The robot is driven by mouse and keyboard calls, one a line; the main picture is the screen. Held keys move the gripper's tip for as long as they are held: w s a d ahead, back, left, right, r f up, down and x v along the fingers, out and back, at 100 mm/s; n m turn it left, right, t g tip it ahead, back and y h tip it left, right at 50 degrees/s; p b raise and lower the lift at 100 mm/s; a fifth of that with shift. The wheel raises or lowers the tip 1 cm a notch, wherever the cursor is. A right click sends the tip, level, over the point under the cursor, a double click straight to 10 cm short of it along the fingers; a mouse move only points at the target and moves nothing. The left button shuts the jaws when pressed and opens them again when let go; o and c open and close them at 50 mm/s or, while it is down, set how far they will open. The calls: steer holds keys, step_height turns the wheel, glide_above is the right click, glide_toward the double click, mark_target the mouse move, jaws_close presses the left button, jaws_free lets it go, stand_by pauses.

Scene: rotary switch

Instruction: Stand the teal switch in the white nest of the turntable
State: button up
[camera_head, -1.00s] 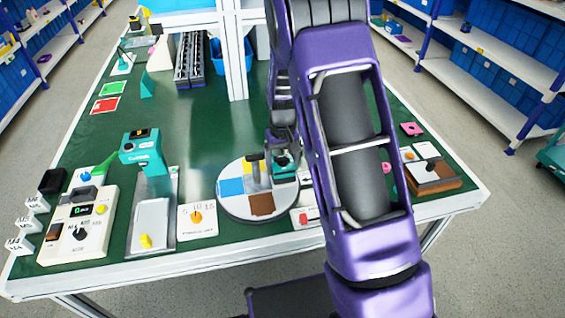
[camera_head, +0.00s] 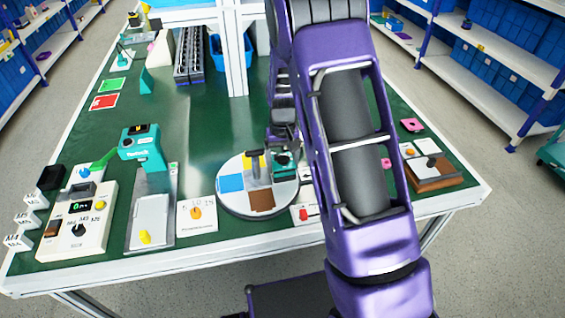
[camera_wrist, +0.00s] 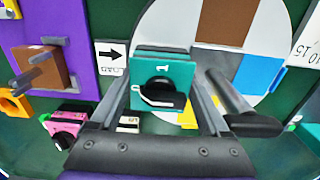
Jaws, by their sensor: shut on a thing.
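My gripper (camera_wrist: 165,98) is shut on the teal switch (camera_wrist: 163,72), which has a black knob on its face and a "1" mark. In the head view the teal switch (camera_head: 286,160) is at the back right of the round turntable (camera_head: 233,205), partly hidden by my arm. The turntable (camera_wrist: 180,22) also shows in the wrist view, with a brown patch (camera_wrist: 228,20) and a blue patch (camera_wrist: 261,74). I cannot clearly pick out the white nest from the pale disc. I cannot tell whether the switch touches the turntable.
A dark-handled post (camera_wrist: 228,92) stands close beside my gripper in the wrist view. A card with a black arrow (camera_wrist: 111,55) and a pink switch (camera_wrist: 66,124) lie on the other side. The green table's middle (camera_head: 200,130) is clear.

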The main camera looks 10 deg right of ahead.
steer(key=o, duration=1.1)
steer(key=shift+a+r, duration=0.1)
